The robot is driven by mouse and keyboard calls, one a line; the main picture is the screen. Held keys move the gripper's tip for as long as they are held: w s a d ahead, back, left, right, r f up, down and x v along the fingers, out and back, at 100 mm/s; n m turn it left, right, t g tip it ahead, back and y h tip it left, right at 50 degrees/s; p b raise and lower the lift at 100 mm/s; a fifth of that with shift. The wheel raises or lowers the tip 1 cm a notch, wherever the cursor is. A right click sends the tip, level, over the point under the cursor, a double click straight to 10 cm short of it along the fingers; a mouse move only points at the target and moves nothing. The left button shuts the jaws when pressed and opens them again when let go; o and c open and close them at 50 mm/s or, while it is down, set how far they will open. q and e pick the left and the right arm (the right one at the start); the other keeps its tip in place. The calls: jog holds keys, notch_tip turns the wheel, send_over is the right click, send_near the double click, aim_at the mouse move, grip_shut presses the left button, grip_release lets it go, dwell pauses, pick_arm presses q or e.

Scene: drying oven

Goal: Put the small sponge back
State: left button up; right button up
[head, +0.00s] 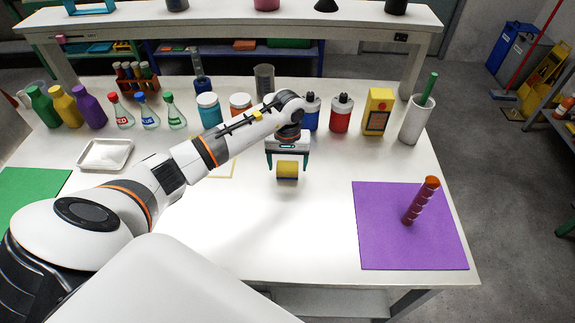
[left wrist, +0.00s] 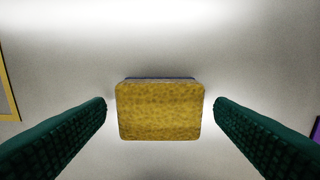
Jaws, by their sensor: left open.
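The small sponge (head: 287,170) is yellow with a thin blue layer. In the head view it is at mid-table, below my left gripper (head: 287,160). In the left wrist view the sponge (left wrist: 159,110) lies between my two green fingers, with a visible gap on each side. My left gripper (left wrist: 160,125) is open around it, and neither finger touches it. A thin yellow outline (head: 222,170) is marked on the table left of the sponge, partly hidden by my left arm. My right gripper is not in view.
Bottles, flasks and canisters line the table's back edge, including a yellow box (head: 377,112) and a white cylinder (head: 416,120). A purple mat (head: 385,245) with a dark red stick (head: 421,201) lies right. A white tray (head: 105,154) lies left. The front middle is clear.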

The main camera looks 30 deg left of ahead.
aim_at(287, 166)
pick_arm(q)
notch_tip(287, 166, up, 11)
jog(key=b, duration=0.1)
jog(key=shift+f, duration=0.2)
dwell(0.5)
